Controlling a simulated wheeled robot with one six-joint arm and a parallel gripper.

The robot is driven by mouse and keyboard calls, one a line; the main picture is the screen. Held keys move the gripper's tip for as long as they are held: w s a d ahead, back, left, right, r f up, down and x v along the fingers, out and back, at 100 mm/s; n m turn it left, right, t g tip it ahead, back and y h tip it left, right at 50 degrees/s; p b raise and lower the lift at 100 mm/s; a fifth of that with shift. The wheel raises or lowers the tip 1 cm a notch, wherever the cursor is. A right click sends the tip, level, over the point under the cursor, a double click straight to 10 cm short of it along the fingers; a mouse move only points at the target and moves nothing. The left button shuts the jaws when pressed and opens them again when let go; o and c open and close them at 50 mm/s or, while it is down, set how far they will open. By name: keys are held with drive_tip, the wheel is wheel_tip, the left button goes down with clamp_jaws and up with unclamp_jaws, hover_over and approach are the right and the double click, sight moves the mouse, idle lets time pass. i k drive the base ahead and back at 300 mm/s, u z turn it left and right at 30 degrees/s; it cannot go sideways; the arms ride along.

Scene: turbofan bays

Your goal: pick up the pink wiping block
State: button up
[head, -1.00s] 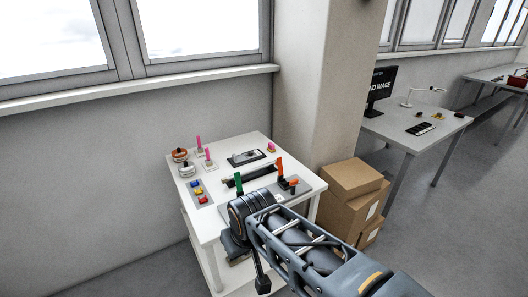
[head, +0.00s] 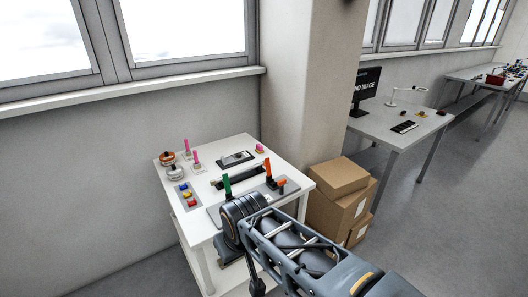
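A small pink block (head: 259,148) with a yellowish lower part sits near the back right edge of the white table (head: 248,142); it is probably the wiping block. Two upright pink pieces (head: 196,156) stand on pale bases at the table's left side. My arm reaches in from the lower right, and its wrist is at the table's front edge, well short of the small pink block. My gripper (head: 257,287) is small and dark at the lower end of the wrist; its fingers cannot be made out. Nothing is seen in it.
Green (head: 227,184) and orange (head: 268,168) upright pieces stand on a grey plate near my wrist. A black-and-grey device (head: 235,159) and a dark bar (head: 238,177) lie mid-table. Cardboard boxes (head: 340,200) are stacked right of the table, by a pillar. Open floor lies further right.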

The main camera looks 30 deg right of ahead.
sight(259, 150)
drive_tip(key=k, duration=1.2)
drive_tip(key=z, duration=0.65)
drive_tip(key=i, duration=0.5)
drive_tip(key=z, duration=0.7)
drive_tip(key=i, duration=1)
drive_tip(key=u, duration=0.65)
drive_tip(key=i, duration=0.75)
drive_tip(key=u, duration=0.75)
